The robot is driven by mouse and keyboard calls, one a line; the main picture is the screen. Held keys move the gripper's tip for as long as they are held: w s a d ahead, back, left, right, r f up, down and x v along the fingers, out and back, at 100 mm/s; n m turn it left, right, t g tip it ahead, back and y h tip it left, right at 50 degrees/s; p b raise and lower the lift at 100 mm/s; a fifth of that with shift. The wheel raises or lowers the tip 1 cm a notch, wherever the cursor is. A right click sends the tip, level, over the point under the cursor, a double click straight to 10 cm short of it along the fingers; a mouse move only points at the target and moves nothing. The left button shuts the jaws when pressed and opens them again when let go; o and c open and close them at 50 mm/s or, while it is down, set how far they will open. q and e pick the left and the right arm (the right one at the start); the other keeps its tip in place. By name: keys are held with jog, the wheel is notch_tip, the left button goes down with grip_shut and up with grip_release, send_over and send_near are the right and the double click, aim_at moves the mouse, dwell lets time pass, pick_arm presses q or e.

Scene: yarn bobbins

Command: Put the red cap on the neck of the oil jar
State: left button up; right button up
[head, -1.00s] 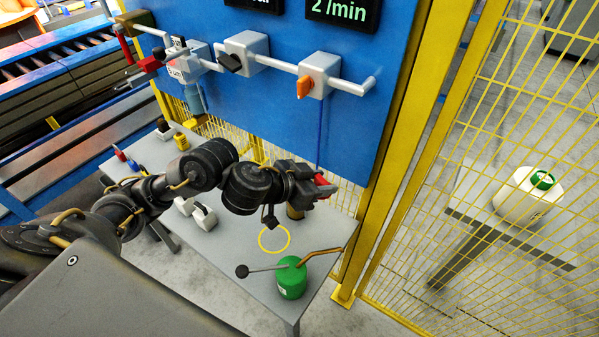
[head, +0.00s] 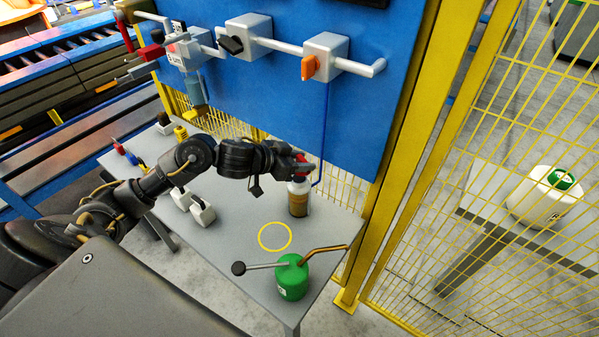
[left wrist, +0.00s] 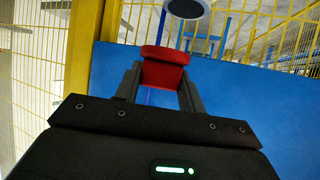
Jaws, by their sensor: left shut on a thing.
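My left gripper (head: 300,170) is shut on the red cap, just above the oil jar (head: 298,203) in the head view. The left wrist view shows the red cap (left wrist: 164,72) between the two fingers. The jar is upright on the grey table, with an amber-brown lower body and a pale upper part. The gripper hides the top of the jar in the head view, so I cannot tell whether cap and neck touch. My right gripper is not in view.
A green oil can (head: 291,279) with a long spout stands near the table's front right corner. A yellow ring (head: 274,237) marks a bare patch of table (head: 235,250). A blue panel (head: 260,100) with valves rises behind. Yellow mesh fencing (head: 400,200) stands to the right.

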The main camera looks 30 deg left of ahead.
aim_at(299, 178)
pick_arm(q)
jog(key=shift+w+a+f, duration=0.1)
jog(key=shift+w+f, duration=0.05)
jog(key=shift+f, duration=0.05)
jog(key=shift+w+a+f, duration=0.1)
jog(key=shift+a+f, duration=0.05)
jog(key=shift+f, duration=0.1)
jog(key=f, duration=0.3)
jog(key=shift+w+a+f, duration=0.1)
jog(key=shift+a+f, duration=0.1)
jog(key=shift+f, duration=0.05)
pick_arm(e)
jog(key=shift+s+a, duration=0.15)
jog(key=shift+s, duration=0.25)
pick_arm(q)
jog(key=shift+f, duration=0.15)
jog(key=o, duration=1)
jog(key=shift+c, duration=0.2)
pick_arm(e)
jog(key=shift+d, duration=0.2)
